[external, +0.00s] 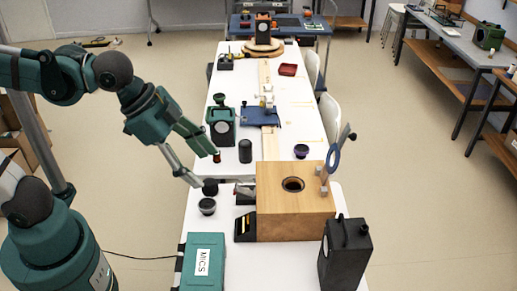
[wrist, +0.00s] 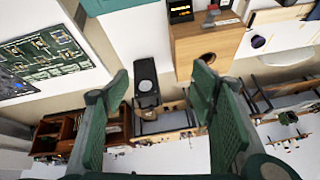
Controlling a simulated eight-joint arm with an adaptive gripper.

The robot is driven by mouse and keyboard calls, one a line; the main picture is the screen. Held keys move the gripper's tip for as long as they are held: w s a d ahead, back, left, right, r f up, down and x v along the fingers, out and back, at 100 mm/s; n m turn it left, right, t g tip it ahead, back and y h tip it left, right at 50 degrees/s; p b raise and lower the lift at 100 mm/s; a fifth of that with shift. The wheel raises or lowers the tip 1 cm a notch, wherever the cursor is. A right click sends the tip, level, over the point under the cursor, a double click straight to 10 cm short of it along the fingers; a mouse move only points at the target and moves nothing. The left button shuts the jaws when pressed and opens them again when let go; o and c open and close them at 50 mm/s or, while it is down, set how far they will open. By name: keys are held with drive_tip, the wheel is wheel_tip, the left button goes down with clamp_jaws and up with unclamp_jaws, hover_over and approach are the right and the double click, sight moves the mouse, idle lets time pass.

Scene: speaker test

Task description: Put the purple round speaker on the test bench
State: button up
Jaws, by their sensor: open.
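The purple round speaker (external: 301,152) is a small, dark purple cup-like thing on the white table, just behind the wooden box. A purple round shape that looks like it also shows at the upper right of the wrist view (wrist: 258,41). My gripper (external: 207,170) is open and empty above the left side of the table, left of the purple speaker and apart from it. Its two green fingers are spread wide in the wrist view (wrist: 160,72). I cannot tell for sure which surface is the test bench; a wooden box (external: 275,217) with a round hole stands on the table.
A black speaker box (external: 344,255) and a teal MICS case (external: 204,262) are at the near end. Dark round parts (external: 207,206) lie left of the box. A blue stand (external: 259,119) is farther back.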

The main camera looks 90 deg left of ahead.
drive_tip(key=s+d+f+n, duration=0.1)
drive_tip(key=s+d+f, duration=0.1)
drive_tip(key=s, duration=0.2)
drive_tip(key=s+d+f+n+t, duration=0.1)
drive_tip(key=s+d+f, duration=0.1)
drive_tip(key=s, duration=0.2)
drive_tip(key=shift+d+f+h, duration=0.25)
drive_tip(key=shift+h, duration=0.05)
